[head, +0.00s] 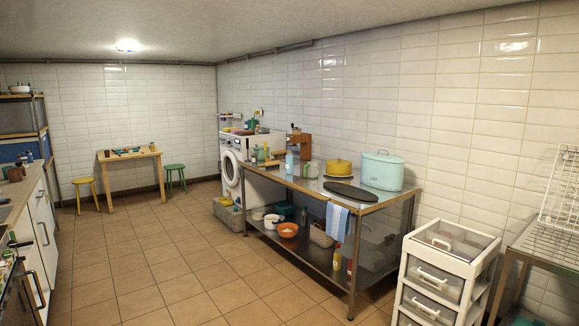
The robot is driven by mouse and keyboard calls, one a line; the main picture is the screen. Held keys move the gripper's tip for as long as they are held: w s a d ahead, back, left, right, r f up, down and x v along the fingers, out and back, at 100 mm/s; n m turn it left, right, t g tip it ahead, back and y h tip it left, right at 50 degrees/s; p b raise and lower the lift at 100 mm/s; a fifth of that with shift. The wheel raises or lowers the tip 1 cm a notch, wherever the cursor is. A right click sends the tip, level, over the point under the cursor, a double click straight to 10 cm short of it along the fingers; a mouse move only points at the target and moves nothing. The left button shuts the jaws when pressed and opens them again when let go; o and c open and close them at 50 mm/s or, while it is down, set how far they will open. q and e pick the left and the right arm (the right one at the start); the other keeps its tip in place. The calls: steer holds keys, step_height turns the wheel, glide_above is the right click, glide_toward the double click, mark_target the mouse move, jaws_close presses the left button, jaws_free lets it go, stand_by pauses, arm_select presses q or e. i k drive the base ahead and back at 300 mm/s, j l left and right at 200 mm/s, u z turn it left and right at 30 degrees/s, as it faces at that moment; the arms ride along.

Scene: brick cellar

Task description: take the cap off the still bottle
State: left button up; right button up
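A small pale blue bottle (289,163) stands upright near the left part of the steel table (362,206). It is too far off for me to make out its cap or label, and I cannot tell for sure that it is the still bottle. Green bottles or jars (260,154) stand to its left, by the table's far end. Neither of my grippers is in view.
The table also holds a brown machine (301,144), a yellow lidded pot (338,167), a dark oval board (351,191) and a large mint pot (382,171). A white drawer cart (448,270) stands at the front right. The tiled floor (180,270) is clear.

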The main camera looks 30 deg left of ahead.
mark_target(288, 157)
steer(key=i+j+u, duration=1)
steer(key=i+u, duration=0.55)
steer(key=i, duration=1.75)
steer(key=i+z, duration=0.15)
steer(key=i, duration=0.3)
steer(key=i+j+z, duration=0.2)
steer(key=i, duration=0.3)
steer(key=i+j+z, duration=0.15)
steer(key=i, duration=0.3)
steer(key=i+j+z, duration=0.15)
steer(key=i, duration=0.3)
